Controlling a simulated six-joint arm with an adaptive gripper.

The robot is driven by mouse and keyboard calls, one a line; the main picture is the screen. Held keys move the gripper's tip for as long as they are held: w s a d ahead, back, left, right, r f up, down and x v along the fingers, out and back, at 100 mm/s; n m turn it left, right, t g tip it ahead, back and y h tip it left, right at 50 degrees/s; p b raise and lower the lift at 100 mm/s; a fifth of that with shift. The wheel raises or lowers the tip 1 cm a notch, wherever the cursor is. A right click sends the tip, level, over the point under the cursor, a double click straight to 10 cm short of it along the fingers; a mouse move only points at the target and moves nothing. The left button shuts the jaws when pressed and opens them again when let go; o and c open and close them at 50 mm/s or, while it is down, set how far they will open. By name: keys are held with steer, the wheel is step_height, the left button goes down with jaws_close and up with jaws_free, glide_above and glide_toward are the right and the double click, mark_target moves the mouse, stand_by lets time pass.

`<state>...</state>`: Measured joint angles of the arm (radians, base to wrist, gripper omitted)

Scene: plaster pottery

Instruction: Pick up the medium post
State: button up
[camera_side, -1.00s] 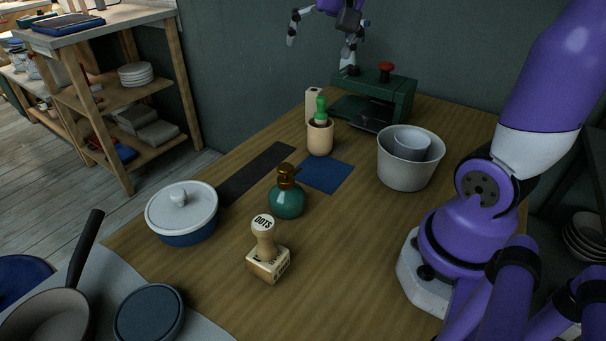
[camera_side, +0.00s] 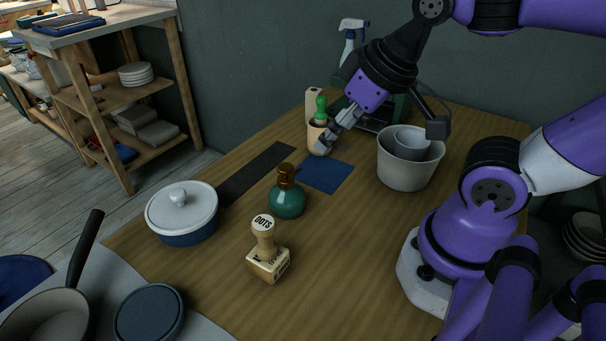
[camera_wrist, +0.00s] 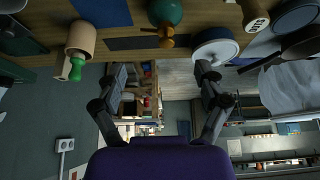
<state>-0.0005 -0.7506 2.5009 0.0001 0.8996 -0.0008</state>
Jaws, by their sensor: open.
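I see no object clearly identifiable as the medium post. A pale upright block with a hole near its top (camera_side: 311,97) stands at the back, partly hidden behind a tan cup (camera_side: 318,142) holding a green-topped tool (camera_side: 321,106); I cannot tell if this block is the post. My gripper (camera_side: 330,144) is low beside the cup's right side in the side view; contact is unclear. In the wrist view my gripper (camera_wrist: 160,72) is open, with nothing between its fingers, and the cup (camera_wrist: 82,38) shows left of them.
A green press (camera_side: 397,108) and spray bottle (camera_side: 350,40) stand behind my gripper. White nested pots (camera_side: 405,175) are to its right. A teal bottle (camera_side: 287,200), wooden stamp (camera_side: 267,262) and lidded pot (camera_side: 182,235) are nearer. Bare table lies right of the stamp.

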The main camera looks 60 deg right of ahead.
steer(key=w+d+r, duration=0.2)
steer(key=w+d, duration=0.2)
steer(key=w, duration=0.3)
glide_toward(310, 99)
steer(key=shift+t, duration=0.5)
steer(key=f, duration=0.1)
steer(key=w+d+f, duration=0.1)
steer(key=f, duration=0.1)
steer(key=w+f, duration=0.1)
steer(key=shift+d+f, duration=0.4)
steer(key=x, duration=0.6)
steer(key=shift+w+a, duration=0.1)
steer(key=shift+w, duration=0.1)
jaws_close()
